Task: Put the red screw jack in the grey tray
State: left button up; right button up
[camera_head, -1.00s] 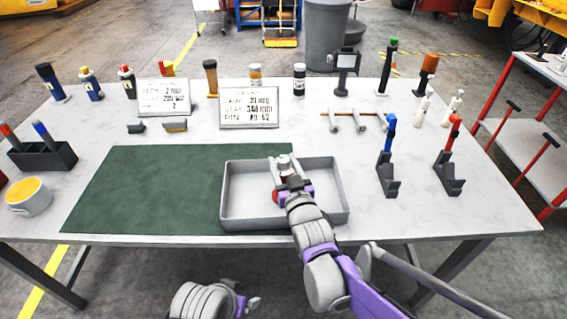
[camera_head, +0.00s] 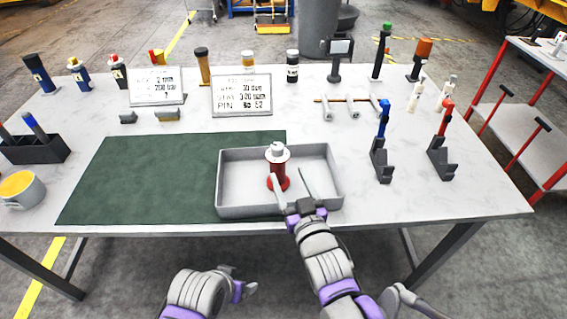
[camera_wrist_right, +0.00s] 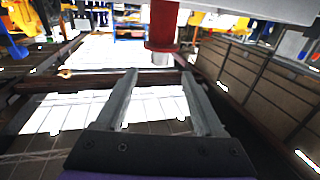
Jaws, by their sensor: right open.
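The red screw jack (camera_head: 277,178), with its pale grey top, stands upright inside the grey tray (camera_head: 233,211), near the tray's middle. My right gripper (camera_head: 289,177) is open at the near side of the jack, its two fingers spread and reaching over the tray's front wall. In the right wrist view the jack (camera_wrist_right: 163,27) shows beyond the two spread fingers, and nothing is between them. My left gripper (camera_head: 246,288) is low in front of the table, and its fingers are too small to read.
A dark green mat (camera_head: 140,180) lies left of the tray. Two sign boards (camera_head: 241,97) stand behind it. Two dark holders with a blue-handled tool (camera_head: 383,120) and a red-handled tool (camera_head: 445,120) stand to the right. Bottles and cans line the back edge.

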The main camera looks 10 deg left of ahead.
jog(key=shift+v, duration=0.85)
jog(key=shift+d, duration=0.1)
jog(key=s+d+f+m+g+h, duration=0.2)
jog(key=d+f+h, duration=0.15)
jog(key=d, duration=0.45)
jog(key=s+d+f+m+g+h, duration=0.1)
jog(key=s+d+f+g+h, duration=0.15)
jog(key=d+f, duration=0.35)
jog(key=s+d+f+m+g+h, duration=0.1)
jog(key=s+d+f+g, duration=0.2)
jog(key=s+d, duration=0.3)
jog(key=s+d+f+m+g+h, duration=0.2)
jog(key=s+d+f+g, duration=0.1)
jog(key=s+d, duration=0.3)
jog(key=shift+s, duration=1)
